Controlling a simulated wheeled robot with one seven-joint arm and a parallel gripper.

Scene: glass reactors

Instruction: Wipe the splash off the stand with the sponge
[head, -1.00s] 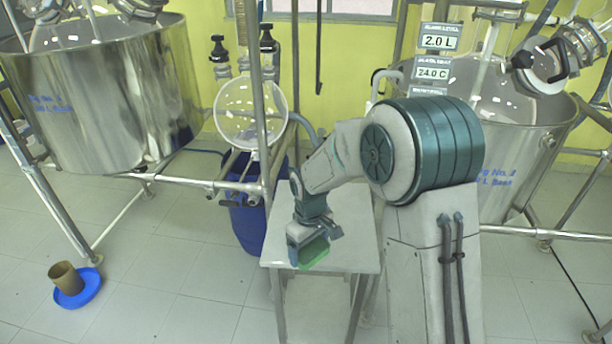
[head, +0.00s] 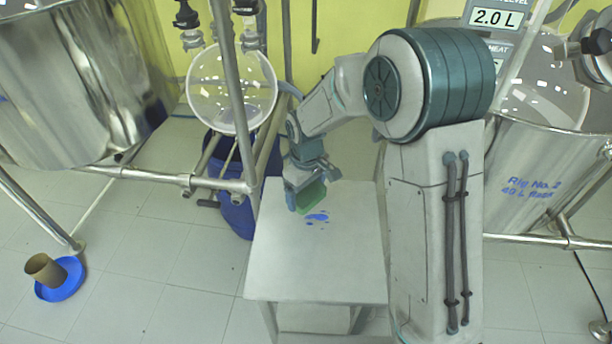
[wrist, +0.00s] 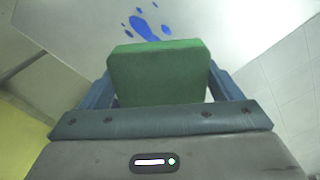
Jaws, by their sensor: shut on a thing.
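The green sponge (head: 311,196) is held between the fingers of my gripper (head: 304,194), which is shut on it. In the wrist view the sponge (wrist: 158,72) fills the space between the two blue fingers. The splash (head: 317,217) is a group of blue spots on the pale top of the stand (head: 310,265). The sponge is just behind and left of the splash in the head view. In the wrist view the splash (wrist: 144,27) shows beyond the sponge's edge. I cannot tell whether the sponge touches the stand top.
A round glass vessel (head: 230,90) and metal frame pole (head: 232,100) stand behind and left of the stand. A blue drum (head: 238,215) is beside the stand. A brown cup (head: 45,269) sits on a blue dish (head: 72,280) on the floor. The stand's front is clear.

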